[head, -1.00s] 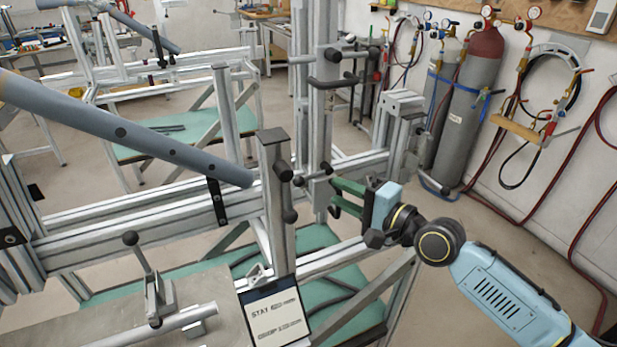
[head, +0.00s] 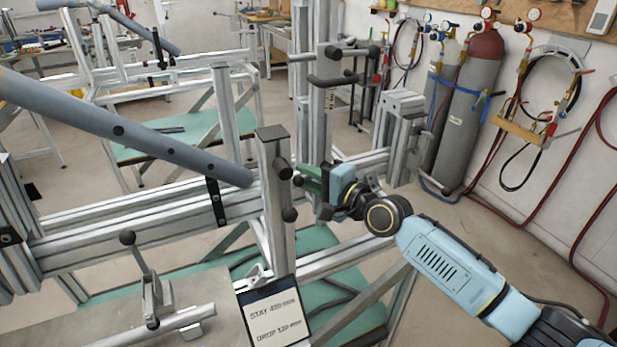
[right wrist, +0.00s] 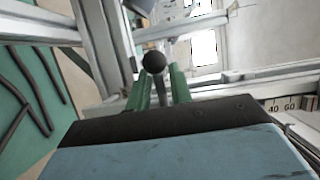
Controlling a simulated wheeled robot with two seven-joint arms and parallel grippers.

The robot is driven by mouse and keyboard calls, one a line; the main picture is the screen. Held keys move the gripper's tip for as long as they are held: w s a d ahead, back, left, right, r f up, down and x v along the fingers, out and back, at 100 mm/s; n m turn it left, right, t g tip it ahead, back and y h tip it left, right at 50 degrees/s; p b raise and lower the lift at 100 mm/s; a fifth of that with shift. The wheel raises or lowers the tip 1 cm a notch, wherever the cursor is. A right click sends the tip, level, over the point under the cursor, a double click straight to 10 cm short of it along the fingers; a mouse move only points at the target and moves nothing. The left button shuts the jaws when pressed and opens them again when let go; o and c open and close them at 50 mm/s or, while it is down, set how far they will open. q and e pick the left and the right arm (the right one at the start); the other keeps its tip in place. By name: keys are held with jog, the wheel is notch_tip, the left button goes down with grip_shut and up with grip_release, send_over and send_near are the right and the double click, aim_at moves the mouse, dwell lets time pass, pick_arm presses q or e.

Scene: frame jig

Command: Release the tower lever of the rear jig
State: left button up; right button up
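The jig's upright tower (head: 275,205) stands in mid-view, with dark round knobs (head: 283,168) on its side. My right gripper (head: 312,180) is just right of the tower, its green fingers pointing left towards a small black knob (head: 298,180). In the right wrist view a black ball knob (right wrist: 154,62) shows at the fingertips of the gripper (right wrist: 158,80). The fingers are apart, with the ball in line with the gap; I cannot tell whether they touch it. My left gripper is not in view.
A grey-blue tube (head: 130,135) slants down to the tower from the left. A hand lever (head: 140,255) stands at the lower left. A sign (head: 275,315) hangs below the tower.

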grip_shut()
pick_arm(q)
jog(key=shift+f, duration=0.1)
